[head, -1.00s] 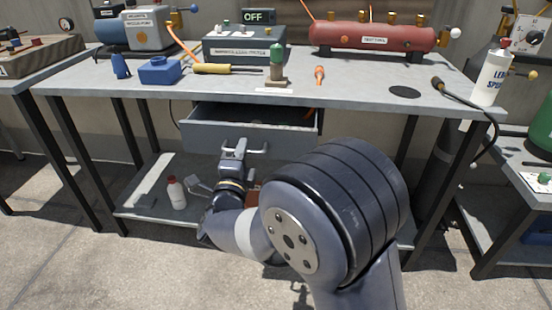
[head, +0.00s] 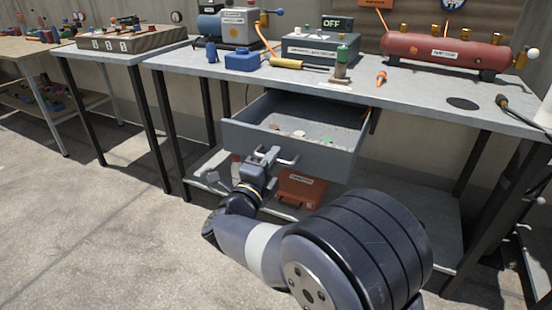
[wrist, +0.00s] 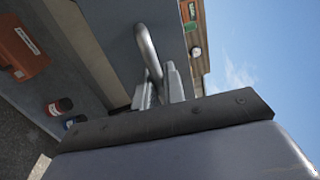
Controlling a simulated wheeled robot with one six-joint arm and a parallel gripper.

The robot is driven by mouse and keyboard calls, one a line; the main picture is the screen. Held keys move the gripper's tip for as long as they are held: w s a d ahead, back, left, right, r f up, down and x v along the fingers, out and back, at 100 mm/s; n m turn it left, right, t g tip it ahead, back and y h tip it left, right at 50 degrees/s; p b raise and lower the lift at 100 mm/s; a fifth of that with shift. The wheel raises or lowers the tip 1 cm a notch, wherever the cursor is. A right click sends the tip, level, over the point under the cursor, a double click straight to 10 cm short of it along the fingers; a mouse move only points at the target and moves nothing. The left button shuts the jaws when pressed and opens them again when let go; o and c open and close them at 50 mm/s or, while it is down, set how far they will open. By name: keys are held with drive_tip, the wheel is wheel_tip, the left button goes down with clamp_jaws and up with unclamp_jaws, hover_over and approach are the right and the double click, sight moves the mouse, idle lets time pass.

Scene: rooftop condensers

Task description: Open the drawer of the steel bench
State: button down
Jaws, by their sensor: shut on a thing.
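The steel bench (head: 420,101) has a grey drawer (head: 300,154) under its top. The drawer stands well out from the bench, and a few small items lie inside it. A bar handle (head: 288,159) is on its front. My gripper (head: 262,157) is at the left part of the handle. In the wrist view my gripper (wrist: 161,88) has its two fingers closed around the curved metal handle (wrist: 148,48), against the drawer front (wrist: 110,30).
An orange case (head: 301,187) rests on the lower shelf (head: 400,207). The bench top holds a red manifold tank (head: 445,52), a grey box (head: 310,51), a blue container (head: 241,61) and a yellow-handled tool (head: 287,63). Open concrete floor (head: 90,230) lies front left.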

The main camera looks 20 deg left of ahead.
drive_tip(key=c, duration=1.6)
unclamp_jaws()
drive_tip(key=shift+o, duration=0.2)
drive_tip(key=s+f+p, duration=0.2)
drive_tip(key=s, duration=0.8)
drive_tip(key=shift+s+a, duration=0.15)
drive_tip(key=shift+s, duration=0.15)
drive_tip(key=shift+w, duration=0.1)
drive_tip(key=w, duration=0.3)
drive_tip(key=w+r+b, duration=0.1)
drive_tip(key=w, duration=0.3)
drive_tip(key=w+r+b, duration=0.1)
drive_tip(key=w, duration=0.2)
drive_tip(key=shift+w, duration=0.4)
